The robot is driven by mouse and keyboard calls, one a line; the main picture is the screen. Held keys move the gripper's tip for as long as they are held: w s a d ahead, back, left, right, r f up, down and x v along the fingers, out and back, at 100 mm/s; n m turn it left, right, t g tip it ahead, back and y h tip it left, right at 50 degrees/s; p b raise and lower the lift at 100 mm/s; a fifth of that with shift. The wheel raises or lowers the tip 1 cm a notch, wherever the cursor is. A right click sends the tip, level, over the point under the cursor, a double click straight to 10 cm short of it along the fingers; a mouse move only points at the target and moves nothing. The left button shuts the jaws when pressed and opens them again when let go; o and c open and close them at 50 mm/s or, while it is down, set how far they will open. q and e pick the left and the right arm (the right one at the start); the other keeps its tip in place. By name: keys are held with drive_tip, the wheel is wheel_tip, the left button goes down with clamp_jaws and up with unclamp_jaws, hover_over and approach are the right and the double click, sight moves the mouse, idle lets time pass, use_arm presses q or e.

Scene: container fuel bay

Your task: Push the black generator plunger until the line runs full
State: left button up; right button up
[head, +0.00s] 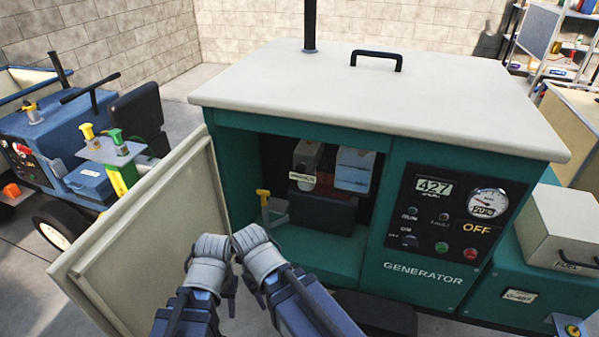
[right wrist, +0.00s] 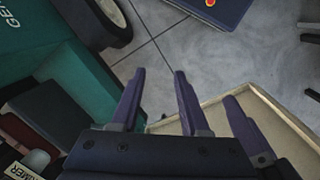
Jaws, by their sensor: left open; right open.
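The green generator (head: 440,267) stands ahead with its front compartment open. Inside it are a grey primer housing (head: 308,160) with a white label, a dark box (head: 327,211) and a yellow-topped lever (head: 263,196). I cannot make out the black plunger clearly. The label also shows in the right wrist view (right wrist: 18,171), at the lower left. My left gripper (head: 209,276) is open and empty, in front of the open door. My right gripper (head: 250,282) is open beside it, in front of the compartment's lower left; its fingers point towards the floor in the right wrist view (right wrist: 160,73).
The cream door (head: 140,245) hangs open on the left and narrows the room there. The generator panel (head: 450,220) shows 427 and OFF. A fuel box (head: 565,230) stands at right. A blue machine (head: 75,140) stands at left.

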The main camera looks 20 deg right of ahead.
drive_tip(key=shift+c, duration=0.2)
